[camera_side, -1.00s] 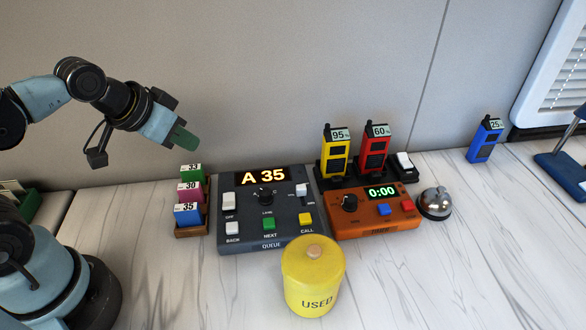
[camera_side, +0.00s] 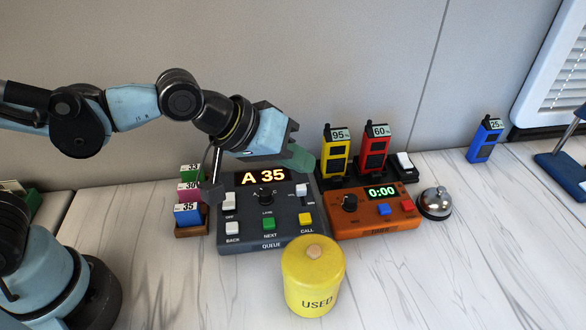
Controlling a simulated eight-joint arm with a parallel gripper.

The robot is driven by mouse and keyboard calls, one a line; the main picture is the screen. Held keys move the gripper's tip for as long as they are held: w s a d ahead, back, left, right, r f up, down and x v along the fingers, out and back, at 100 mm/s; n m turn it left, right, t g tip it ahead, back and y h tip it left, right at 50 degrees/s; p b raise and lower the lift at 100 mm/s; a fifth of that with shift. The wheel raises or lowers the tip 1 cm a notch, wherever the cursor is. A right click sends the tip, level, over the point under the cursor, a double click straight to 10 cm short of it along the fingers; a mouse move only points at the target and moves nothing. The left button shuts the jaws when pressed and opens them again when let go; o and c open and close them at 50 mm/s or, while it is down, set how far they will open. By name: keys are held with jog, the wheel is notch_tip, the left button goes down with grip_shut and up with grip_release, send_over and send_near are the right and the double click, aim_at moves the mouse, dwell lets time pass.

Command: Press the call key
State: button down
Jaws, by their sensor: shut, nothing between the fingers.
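The call key is a yellow square button (camera_side: 306,218) at the lower right of the dark grey queue console (camera_side: 250,236). The console's display reads "A 35" in orange. A green key marked NEXT (camera_side: 269,223) and a white key marked BACK (camera_side: 233,228) sit to its left. My gripper (camera_side: 305,163) is shut and empty, with green fingertips. In the picture it is just above the console's upper right corner, up and behind the call key, and apart from the key. How high it is above the console is hard to tell.
A yellow USED canister (camera_side: 312,278) stands in front of the console. An orange timer (camera_side: 375,215) reading 0:00 and a bell (camera_side: 435,204) are to the right. Yellow (camera_side: 335,158) and red (camera_side: 373,152) radios stand behind. Numbered cards (camera_side: 188,215) are at left. The front right table is clear.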

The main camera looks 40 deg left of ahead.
aim_at(300, 218)
jog(key=shift+d, duration=0.35)
jog(key=shift+f, duration=0.15)
jog(key=shift+f, duration=4.25)
jog(key=shift+f, duration=0.2)
jog(key=shift+f, duration=0.25)
jog(key=shift+f, duration=0.5)
jog(key=shift+r, duration=0.95)
